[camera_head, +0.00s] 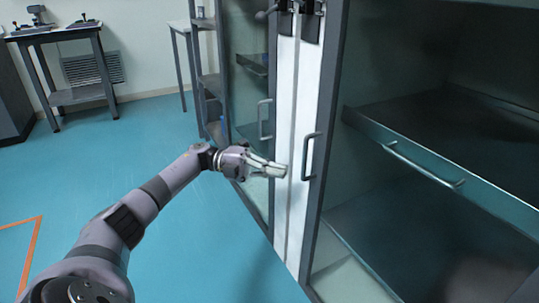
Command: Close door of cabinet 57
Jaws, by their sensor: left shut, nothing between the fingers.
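A tall cabinet with dark frames and see-through panels fills the right half of the view; no number is readable on it. A door handle (309,157) is on the dark upright right of a white vertical strip (291,110). Another door handle (264,120) is on the glass panel left of the strip. My left gripper (284,171) is shut and empty, its fingertips in front of the white strip, just left of the nearer handle. I cannot tell whether they touch the cabinet. How far the door stands open is unclear. My right gripper is out of view.
A shelf or drawer with a bar handle (422,166) shows inside the cabinet at right. A small table (66,35) with instruments stands at the far left, and a grey rack (205,70) stands beyond the cabinet. The blue floor (150,140) between them is clear.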

